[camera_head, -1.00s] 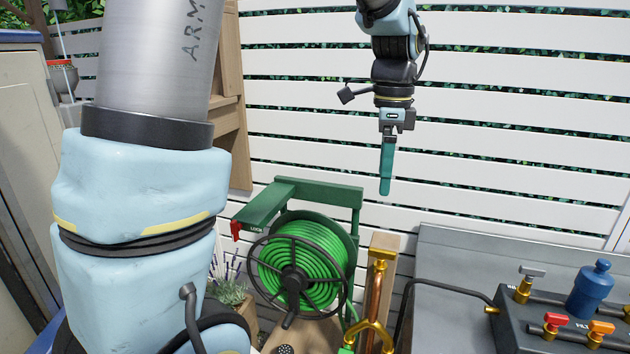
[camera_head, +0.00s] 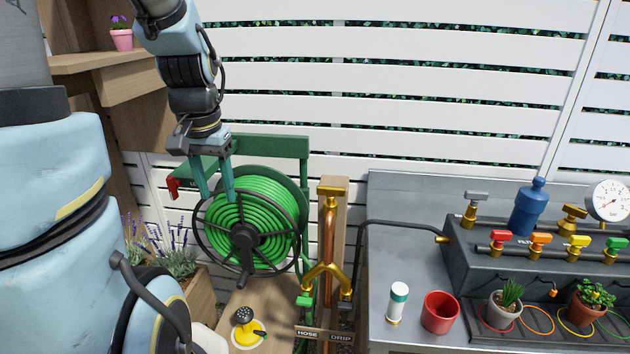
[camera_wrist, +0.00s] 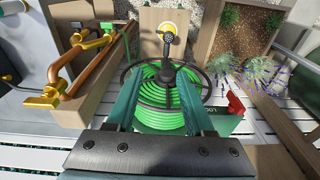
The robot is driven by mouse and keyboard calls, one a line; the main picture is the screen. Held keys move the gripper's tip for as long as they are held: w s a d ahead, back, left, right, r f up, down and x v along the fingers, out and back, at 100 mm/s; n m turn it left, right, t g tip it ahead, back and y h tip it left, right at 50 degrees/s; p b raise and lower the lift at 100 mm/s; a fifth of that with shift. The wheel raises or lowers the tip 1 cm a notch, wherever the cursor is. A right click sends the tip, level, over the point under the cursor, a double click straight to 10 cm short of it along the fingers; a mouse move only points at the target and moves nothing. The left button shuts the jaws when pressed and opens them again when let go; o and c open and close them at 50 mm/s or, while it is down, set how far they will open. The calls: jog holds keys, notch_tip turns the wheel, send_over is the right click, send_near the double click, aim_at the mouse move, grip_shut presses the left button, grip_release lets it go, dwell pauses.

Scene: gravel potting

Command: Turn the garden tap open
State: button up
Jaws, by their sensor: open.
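The garden tap is a copper standpipe (camera_head: 329,235) on a wooden post, with a brass handle (camera_head: 333,191) at its top. A brass Y-splitter (camera_head: 326,278) sits lower on it. In the wrist view the brass handle (camera_wrist: 42,100) is at the left and the splitter (camera_wrist: 90,42) at the upper left. My gripper (camera_head: 216,197) is open and empty, its two teal fingers pointing down in front of the hose reel, left of the tap and apart from it. The fingers also show in the wrist view (camera_wrist: 155,102), over the reel.
The green hose reel (camera_head: 270,233) with a black wheel and red lock lever (camera_head: 173,187) stands beside the tap. A grey bench (camera_head: 385,260) at right holds a red pot (camera_head: 440,312), a white bottle (camera_head: 397,302) and a valve manifold (camera_head: 490,262). Lavender (camera_head: 170,254) grows at left.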

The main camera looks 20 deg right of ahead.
jog(key=w+d+m+b, duration=0.1)
jog(key=d+m, duration=0.1)
jog(key=d, duration=0.1)
jog(key=w+d+r+m+b, duration=0.1)
jog(key=d+m+b, duration=0.1)
jog(key=d, duration=0.1)
jog(key=w+d+m+b, duration=0.1)
jog(key=d+m+b, duration=0.1)
jog(key=d+m, duration=0.1)
jog(key=shift+d+r, duration=0.2)
jog(key=shift+d, duration=0.35)
jog(key=shift+c, duration=0.2)
notch_tip(320, 180, up, 8)
jog(key=m+g+b, duration=0.1)
jog(key=m+b, duration=0.5)
jog(key=m, duration=0.5)
send_over(331, 187)
notch_tip(331, 187, down, 11)
jog(key=shift+r, duration=0.1)
jog(key=shift+c, duration=0.3)
grip_shut()
